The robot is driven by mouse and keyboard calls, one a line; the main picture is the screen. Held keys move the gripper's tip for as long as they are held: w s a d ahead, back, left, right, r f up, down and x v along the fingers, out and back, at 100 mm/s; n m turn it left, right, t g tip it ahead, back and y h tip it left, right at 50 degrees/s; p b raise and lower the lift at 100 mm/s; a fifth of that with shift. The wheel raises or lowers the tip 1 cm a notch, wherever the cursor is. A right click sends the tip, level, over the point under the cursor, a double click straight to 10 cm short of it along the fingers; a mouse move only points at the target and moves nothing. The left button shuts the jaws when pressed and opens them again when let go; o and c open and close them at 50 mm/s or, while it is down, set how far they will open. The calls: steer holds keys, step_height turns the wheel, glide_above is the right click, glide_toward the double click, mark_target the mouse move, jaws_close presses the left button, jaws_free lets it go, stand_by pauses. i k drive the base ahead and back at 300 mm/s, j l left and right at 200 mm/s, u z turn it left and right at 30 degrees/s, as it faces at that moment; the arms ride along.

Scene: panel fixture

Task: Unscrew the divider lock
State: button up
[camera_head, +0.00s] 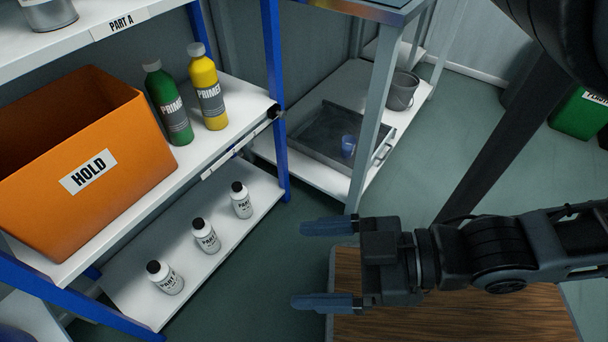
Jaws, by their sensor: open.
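My gripper (312,265) is open and empty, with its two blue-grey fingers spread apart and pointing left. It is over the floor, right of the shelf unit and by the wooden top's left edge. A small black round knob (274,112) sits at the right end of the middle shelf's front edge, beside the blue post. It may be the divider lock, but I cannot tell for certain. The gripper is apart from it, lower and to the right in the picture. No divider panel shows clearly.
An orange HOLD bin (130,205), a green bottle (168,105) and a yellow bottle (208,90) stand on the middle shelf (235,135). Three small white bottles stand below. A grey metal rack (368,140) is behind; the wooden top (450,318) lies under my arm.

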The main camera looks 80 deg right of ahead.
mark_target(282, 114)
steer(key=z, duration=1.35)
steer(key=k+l+z, duration=0.1)
steer(key=k+l, duration=0.2)
steer(key=l, duration=0.15)
steer(key=k+l+z, duration=0.1)
steer(key=k+l, duration=0.2)
steer(key=l, duration=0.15)
